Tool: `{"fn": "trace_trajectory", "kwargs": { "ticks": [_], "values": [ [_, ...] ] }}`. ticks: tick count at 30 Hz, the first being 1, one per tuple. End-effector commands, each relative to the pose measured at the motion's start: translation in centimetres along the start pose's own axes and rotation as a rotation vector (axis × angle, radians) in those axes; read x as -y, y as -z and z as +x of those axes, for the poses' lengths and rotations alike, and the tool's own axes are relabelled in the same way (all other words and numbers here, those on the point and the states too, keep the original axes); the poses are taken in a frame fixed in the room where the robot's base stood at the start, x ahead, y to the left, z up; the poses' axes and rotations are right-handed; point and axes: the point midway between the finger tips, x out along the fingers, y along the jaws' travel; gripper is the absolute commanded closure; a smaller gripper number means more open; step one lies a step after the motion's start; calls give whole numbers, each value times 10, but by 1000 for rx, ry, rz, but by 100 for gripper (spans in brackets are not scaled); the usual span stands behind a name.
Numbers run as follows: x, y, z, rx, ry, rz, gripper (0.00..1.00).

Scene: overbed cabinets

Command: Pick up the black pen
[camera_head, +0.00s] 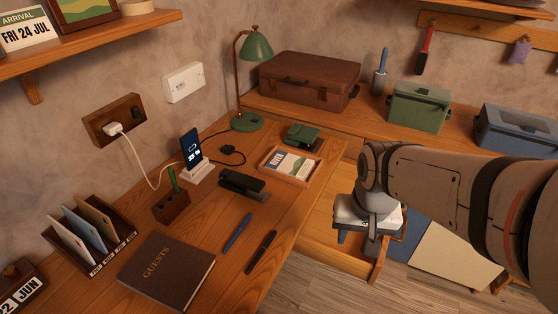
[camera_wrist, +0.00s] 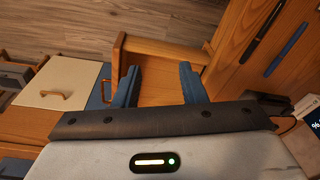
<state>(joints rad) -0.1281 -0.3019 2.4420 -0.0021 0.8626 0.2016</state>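The black pen (camera_head: 261,251) lies flat near the front edge of the wooden desk, right of the brown guest book (camera_head: 167,271). A blue pen (camera_head: 238,232) lies just left of it, apart from it. In the wrist view, the black pen (camera_wrist: 263,32) and the blue pen (camera_wrist: 288,47) show at the upper right. My gripper (camera_head: 368,238) is right of the desk edge, away from both pens. In the wrist view, the two blue fingers of my gripper (camera_wrist: 160,78) stand apart with nothing between them.
Behind the pens are a black stapler (camera_head: 242,184), a card tray (camera_head: 290,165), a phone on a stand (camera_head: 194,156) and a green lamp (camera_head: 255,48). A suitcase (camera_head: 309,79) and a green box (camera_head: 418,106) stand on the back counter. The desk around the pens is clear.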

Motion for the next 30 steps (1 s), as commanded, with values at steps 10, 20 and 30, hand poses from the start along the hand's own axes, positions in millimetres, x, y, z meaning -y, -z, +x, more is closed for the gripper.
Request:
{"fn": "trace_trajectory", "kwargs": {
  "ticks": [10, 20, 30],
  "values": [
    [137, 40, 34, 107, -23, 241, 62],
    [194, 32, 66, 132, -52, 356, 62],
    [194, 24, 106, 133, -54, 360, 62]
  ]
}}
